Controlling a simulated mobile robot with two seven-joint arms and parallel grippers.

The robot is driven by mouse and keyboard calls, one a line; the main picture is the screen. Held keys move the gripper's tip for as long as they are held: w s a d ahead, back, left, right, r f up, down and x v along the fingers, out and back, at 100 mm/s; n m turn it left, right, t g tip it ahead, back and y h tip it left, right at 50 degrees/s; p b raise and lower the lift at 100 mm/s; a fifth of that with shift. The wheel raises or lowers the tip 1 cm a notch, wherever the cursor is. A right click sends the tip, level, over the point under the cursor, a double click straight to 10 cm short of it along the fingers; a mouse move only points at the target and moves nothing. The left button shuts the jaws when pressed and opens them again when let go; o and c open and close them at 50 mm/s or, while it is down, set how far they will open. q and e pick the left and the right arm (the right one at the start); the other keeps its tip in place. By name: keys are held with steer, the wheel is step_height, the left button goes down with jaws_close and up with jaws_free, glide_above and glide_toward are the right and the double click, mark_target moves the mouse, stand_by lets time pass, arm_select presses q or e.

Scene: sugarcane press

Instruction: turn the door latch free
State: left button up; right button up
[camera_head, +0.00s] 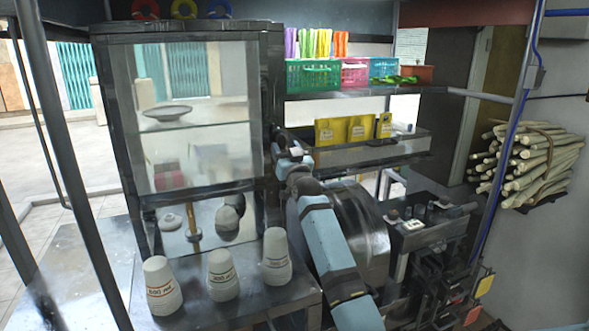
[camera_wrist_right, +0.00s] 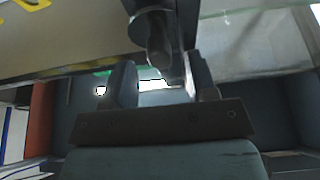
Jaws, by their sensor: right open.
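My right gripper (camera_head: 290,153) is at the right edge of the glass-fronted cabinet (camera_head: 187,27), with my arm reaching up from the bottom of the head view. In the right wrist view its two fingers (camera_wrist_right: 161,80) are apart. A dark knob-like part (camera_wrist_right: 158,42), which looks like the door latch, shows just beyond and between the fingertips. I cannot tell whether they touch it. In the head view the latch is not clear behind the gripper and arm. My left gripper is not in view.
Stacks of cups (camera_head: 222,276) stand on the counter in front of the cabinet. Right of my arm are a metal drum (camera_head: 360,235) and dark machinery. Yellow packets (camera_head: 361,129) stand in a tray behind. Coloured baskets (camera_head: 314,75) sit above; cane bundles (camera_head: 535,160) hang at right.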

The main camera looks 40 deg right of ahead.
steer(key=b+v, duration=0.1)
steer(key=v, duration=1)
steer(key=shift+b, duration=0.35)
steer(key=shift+s, duration=0.1)
steer(key=s+a+f+n+g+y+p, duration=0.1)
steer(key=s+a+f+n+g+y, duration=0.1)
steer(key=s+a+f, duration=0.45)
steer(key=s+a+f+n+g+y+p, duration=0.1)
steer(key=s+a+f+g+y+p, duration=0.15)
steer(key=f, duration=0.75)
steer(key=s+a+f+n+g+y, duration=0.1)
steer(key=s+a+f+n, duration=0.15)
steer(key=a+f, duration=0.4)
steer(key=s+a+f+g+y+p, duration=0.1)
steer(key=s+a+f, duration=0.2)
steer(key=s+f, duration=0.2)
steer(key=s+a+f+g+y+p, duration=0.1)
steer(key=s+a+f, duration=0.3)
steer(key=s, duration=0.7)
steer(key=s+a+f+g+y+p, duration=0.1)
steer(key=s+a+f+g, duration=0.2)
steer(key=s, duration=0.5)
step_height(320, 180, down, 3)
steer(key=shift+s+a+r, duration=0.2)
steer(key=shift+s+a, duration=0.15)
steer(key=shift+a, duration=0.4)
steer(key=shift+n+g, duration=0.25)
